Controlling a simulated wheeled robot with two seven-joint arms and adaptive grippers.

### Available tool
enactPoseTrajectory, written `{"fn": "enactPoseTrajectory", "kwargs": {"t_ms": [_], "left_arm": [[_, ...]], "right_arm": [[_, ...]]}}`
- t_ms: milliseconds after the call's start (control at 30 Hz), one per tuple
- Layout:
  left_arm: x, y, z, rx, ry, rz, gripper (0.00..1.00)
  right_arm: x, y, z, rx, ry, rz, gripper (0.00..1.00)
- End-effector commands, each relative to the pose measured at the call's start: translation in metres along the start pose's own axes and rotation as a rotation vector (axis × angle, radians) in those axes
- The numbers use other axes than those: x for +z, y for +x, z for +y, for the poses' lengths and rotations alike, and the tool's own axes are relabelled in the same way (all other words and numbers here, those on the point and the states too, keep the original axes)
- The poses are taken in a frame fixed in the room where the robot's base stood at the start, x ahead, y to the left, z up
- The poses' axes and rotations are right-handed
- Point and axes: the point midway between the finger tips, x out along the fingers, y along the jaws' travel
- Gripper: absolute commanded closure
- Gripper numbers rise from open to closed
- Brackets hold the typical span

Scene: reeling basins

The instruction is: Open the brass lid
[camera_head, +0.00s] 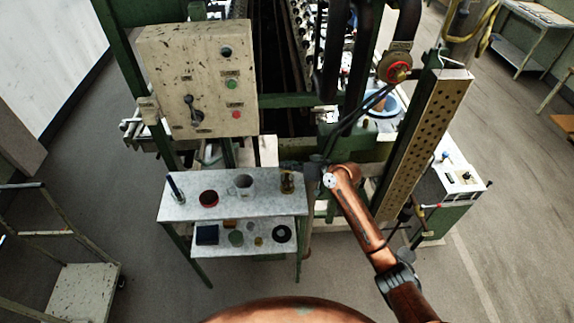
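A small brass-coloured item (287,184) stands upright at the right end of the grey table's top shelf. It is too small here to tell its lid apart or whether the lid is raised. My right arm reaches in from the lower right. My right gripper (312,174) is dark and lies just right of the brass item, at about its height in the picture. Its fingers are too small and dark to tell whether they are open or shut, or whether they touch the item. My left gripper is out of view.
The grey table (220,209) also holds a mug (243,184), a red-rimmed dark bowl (208,198) and a dark upright bottle or pen. Several small items lie on its lower shelf (268,245). A control box (200,80) and green machine frame stand behind. A cart (75,292) is at left.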

Motion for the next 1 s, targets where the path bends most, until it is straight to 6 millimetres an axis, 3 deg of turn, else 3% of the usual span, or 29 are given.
{"fn": "enactPoseTrajectory", "kwargs": {"t_ms": [200, 567, 1000], "left_arm": [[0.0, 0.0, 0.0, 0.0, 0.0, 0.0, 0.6], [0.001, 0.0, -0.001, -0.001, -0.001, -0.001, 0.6], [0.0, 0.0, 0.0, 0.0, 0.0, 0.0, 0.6]], "right_arm": [[0.0, 0.0, 0.0, 0.0, -0.001, 0.0, 0.72], [0.0, -0.009, 0.001, 0.001, -0.001, 0.002, 0.72], [0.001, -0.093, 0.001, 0.002, -0.003, -0.001, 0.72]]}}
